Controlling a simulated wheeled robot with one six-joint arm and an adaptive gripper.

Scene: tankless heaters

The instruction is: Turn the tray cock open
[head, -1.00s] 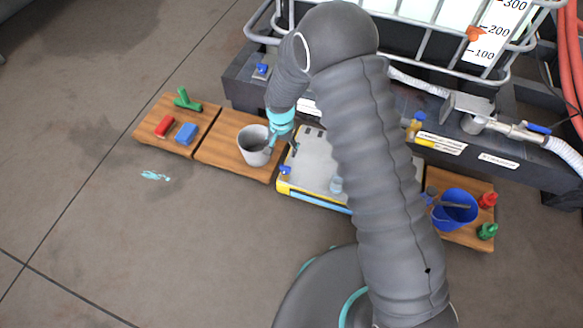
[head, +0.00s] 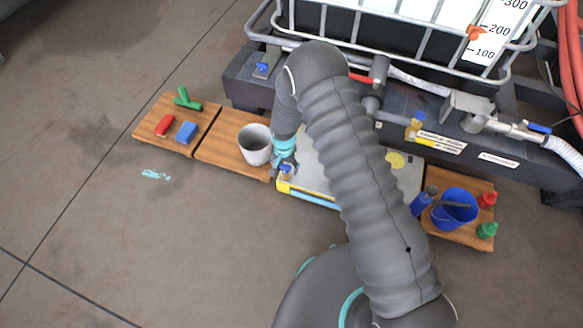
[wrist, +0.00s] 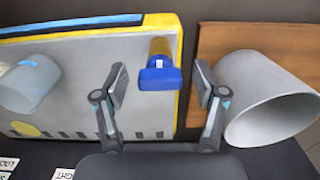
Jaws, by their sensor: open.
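The tray cock has a blue handle on a brass body (wrist: 160,74). It sits at the corner of the yellow-edged grey tray (wrist: 95,75), and in the head view it shows at the tray's left front corner (head: 286,169). My gripper (wrist: 160,88) is open and empty, one finger on each side of the blue handle in the wrist view. I cannot tell whether the fingers touch it. In the head view my gripper (head: 283,163) is right at that corner. My arm hides the middle of the tray.
A grey bucket (wrist: 262,95) stands on a wooden board close beside the right finger; it also shows in the head view (head: 255,144). A pale cylinder (wrist: 30,82) stands on the tray. A blue bucket (head: 455,207) is at right. Bare floor lies in front.

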